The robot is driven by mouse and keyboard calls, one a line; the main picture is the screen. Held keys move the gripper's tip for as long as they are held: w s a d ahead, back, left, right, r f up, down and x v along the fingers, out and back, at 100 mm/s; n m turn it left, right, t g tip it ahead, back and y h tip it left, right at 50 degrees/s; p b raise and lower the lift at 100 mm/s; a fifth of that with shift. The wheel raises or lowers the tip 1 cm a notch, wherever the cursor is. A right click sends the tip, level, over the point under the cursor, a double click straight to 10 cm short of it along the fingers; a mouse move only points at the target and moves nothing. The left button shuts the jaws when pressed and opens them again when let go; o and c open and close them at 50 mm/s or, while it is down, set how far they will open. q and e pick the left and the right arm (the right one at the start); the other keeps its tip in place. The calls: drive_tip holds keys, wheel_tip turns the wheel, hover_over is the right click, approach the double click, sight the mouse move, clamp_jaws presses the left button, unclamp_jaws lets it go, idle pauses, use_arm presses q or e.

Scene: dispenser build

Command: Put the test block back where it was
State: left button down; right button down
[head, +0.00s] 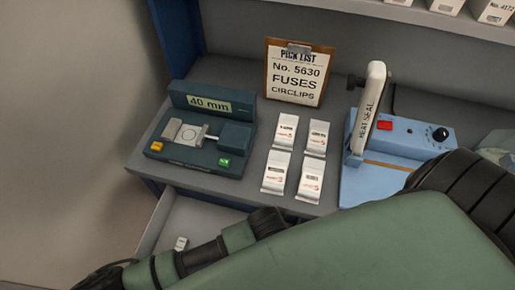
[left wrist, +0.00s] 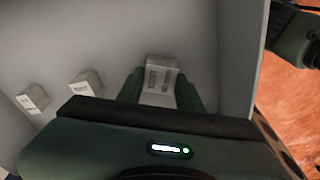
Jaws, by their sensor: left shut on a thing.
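In the left wrist view my left gripper (left wrist: 160,92) is shut on a pale grey block with two dark slot marks, which I take for the test block (left wrist: 162,72). It is inside a light-walled drawer, which also shows open under the bench in the head view (head: 205,213). I cannot tell whether the block touches the drawer floor. Two other small pale blocks (left wrist: 34,98) (left wrist: 86,86) lie to its left. In the head view a small block (head: 181,243) shows in the drawer; my arm hides much of the drawer.
On the bench stand a dark green gauge (head: 207,100) reading 40 mm, several white packets (head: 284,132), a pick list clipboard (head: 297,75) and a blue heat sealer (head: 400,135). The drawer wall (left wrist: 238,60) rises close to the right of my left gripper.

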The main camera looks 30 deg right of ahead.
use_arm(q)
drive_tip(key=shift+f, duration=0.1)
drive_tip(key=c, duration=0.9)
unclamp_jaws()
